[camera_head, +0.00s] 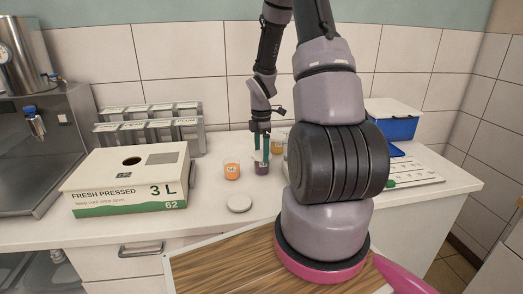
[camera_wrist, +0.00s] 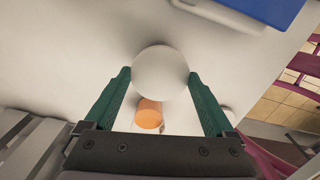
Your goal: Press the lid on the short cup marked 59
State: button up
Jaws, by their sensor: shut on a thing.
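My gripper (camera_head: 262,156) points down over a small cup with purple contents (camera_head: 262,169). Its teal fingers are shut on a round white lid (camera_wrist: 160,72), seen between the fingertips in the wrist view. The lid hides what is below it there; I cannot tell if it touches the cup. The purple cup's marking is not readable. An orange cup (camera_head: 232,172) stands just left, with a small number that looks like 56 or 59; it also shows in the wrist view (camera_wrist: 149,116). Another white lid (camera_head: 239,203) lies flat on the counter in front.
Another orange container (camera_head: 277,146) stands behind, partly hidden by my arm. A carton marked 62 (camera_head: 130,185) and a grey rack (camera_head: 150,125) stand left. A blue box (camera_head: 397,128) is at right. The front counter around the loose lid is clear.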

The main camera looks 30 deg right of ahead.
jog(key=o, duration=1)
notch_tip(320, 180, up, 17)
dwell(0.4)
notch_tip(320, 180, up, 7)
jog(key=m+t, duration=0.2)
jog(key=m, duration=0.3)
send_over(261, 154)
jog(key=s+a, duration=0.4)
jog(key=s+a+r+m+t+y, duration=0.1)
jog(key=s+a+r+m, duration=0.3)
jog(key=s+m, duration=0.4)
jog(key=s+a+r+m+t+y, duration=0.1)
jog(key=s+a+r+m+t, duration=0.3)
jog(key=s+r+m, duration=0.3)
jog(key=shift+s+a+r+m, duration=0.15)
jog(key=shift+s+a+m, duration=0.25)
jog(key=shift+a+m, duration=0.2)
